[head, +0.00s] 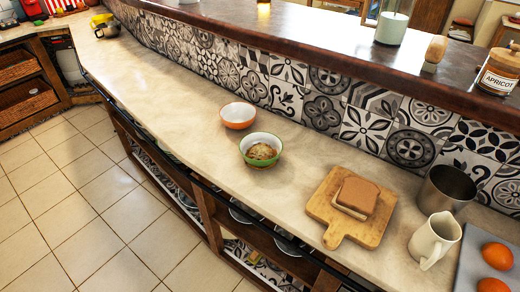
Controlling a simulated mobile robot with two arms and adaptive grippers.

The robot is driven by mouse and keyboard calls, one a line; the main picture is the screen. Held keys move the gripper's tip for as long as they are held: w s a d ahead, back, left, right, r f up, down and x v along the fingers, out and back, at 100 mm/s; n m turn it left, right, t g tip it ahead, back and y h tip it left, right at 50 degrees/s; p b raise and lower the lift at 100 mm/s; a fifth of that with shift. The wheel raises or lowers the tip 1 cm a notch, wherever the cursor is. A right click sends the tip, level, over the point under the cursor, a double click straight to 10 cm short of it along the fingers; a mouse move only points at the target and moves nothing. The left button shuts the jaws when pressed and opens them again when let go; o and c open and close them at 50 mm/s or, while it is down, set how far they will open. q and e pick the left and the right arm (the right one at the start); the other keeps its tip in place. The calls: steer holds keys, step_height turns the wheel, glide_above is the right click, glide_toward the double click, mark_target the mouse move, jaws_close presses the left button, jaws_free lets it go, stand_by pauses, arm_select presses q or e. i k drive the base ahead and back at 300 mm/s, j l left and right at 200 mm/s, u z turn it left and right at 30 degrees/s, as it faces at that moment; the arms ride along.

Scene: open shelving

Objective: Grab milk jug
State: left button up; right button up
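A white milk jug (434,240) stands upright on the pale countertop (315,165) at the lower right of the head view. Neither of my grippers is in view.
A metal cup (446,188) stands behind the jug. A grey tray (466,270) holds oranges (497,256). A wooden board (322,207) bears bread (357,194). Green (261,137) and orange (238,124) bowls stand farther left. A tiled wall (325,100) backs the counter.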

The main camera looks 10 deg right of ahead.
mark_target(428, 245)
steer(key=z, duration=1.8)
steer(key=k+j+z, duration=0.15)
steer(key=k+j, duration=0.15)
steer(key=j, duration=0.15)
steer(key=k+j+z, duration=0.15)
steer(key=k+j, duration=0.15)
steer(key=j, duration=0.15)
